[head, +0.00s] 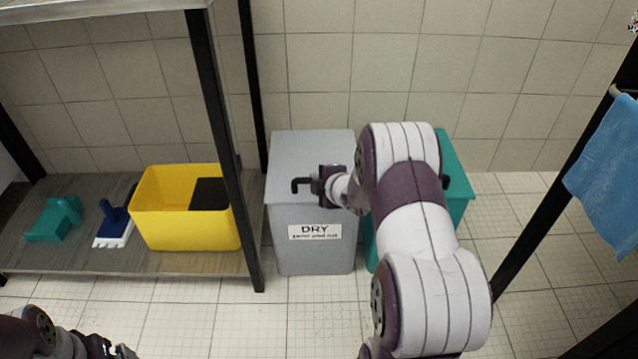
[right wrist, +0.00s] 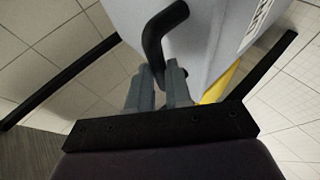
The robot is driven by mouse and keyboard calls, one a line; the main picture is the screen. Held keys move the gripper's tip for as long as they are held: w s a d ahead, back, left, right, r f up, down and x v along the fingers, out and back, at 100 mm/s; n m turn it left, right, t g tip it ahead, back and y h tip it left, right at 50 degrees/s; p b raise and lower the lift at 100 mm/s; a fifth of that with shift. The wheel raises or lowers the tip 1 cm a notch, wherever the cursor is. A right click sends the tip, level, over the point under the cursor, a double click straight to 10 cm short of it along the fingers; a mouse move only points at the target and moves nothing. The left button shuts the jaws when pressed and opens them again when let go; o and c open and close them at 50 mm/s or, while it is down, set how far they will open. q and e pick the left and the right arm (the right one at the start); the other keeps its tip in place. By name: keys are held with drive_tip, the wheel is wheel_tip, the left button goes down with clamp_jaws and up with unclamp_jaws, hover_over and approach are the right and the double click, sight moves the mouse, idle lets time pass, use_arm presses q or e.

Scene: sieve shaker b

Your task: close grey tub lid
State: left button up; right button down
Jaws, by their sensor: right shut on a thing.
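The grey tub (head: 311,255) stands on the floor against the tiled wall, with a "DRY" label on its front. Its grey lid (head: 310,150) lies across the top and looks nearly flat; I cannot tell whether it is fully down. A black bent handle (head: 299,184) sticks out at the lid's front edge. My right gripper (head: 318,186) is at this handle. In the right wrist view, the fingers (right wrist: 160,88) are shut on the black handle (right wrist: 158,30), beside the grey tub wall. My left gripper (head: 118,350) is at the bottom left, far from the tub; its jaws are unclear.
A teal tub (head: 458,180) stands right of the grey one, partly hidden by my right arm. Left, a shelf (head: 90,262) with black posts holds a yellow bucket (head: 190,235), a blue brush (head: 114,222) and a teal item (head: 55,218). A blue cloth (head: 608,175) hangs at right.

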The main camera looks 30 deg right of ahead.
drive_tip(key=shift+s+a+f+g, duration=0.2)
drive_tip(key=shift+s+f, duration=0.1)
drive_tip(key=shift+f, duration=0.3)
drive_tip(key=shift+s+a+f+g, duration=0.15)
drive_tip(key=shift+s+f, duration=0.1)
drive_tip(key=shift+f, duration=0.35)
drive_tip(key=c, duration=1.1)
unclamp_jaws()
drive_tip(key=shift+o, duration=0.2)
drive_tip(key=p+v, duration=0.7)
drive_tip(key=v, duration=0.6)
drive_tip(key=shift+w+r, duration=0.25)
drive_tip(key=shift+r, duration=0.15)
drive_tip(key=shift+d, duration=0.15)
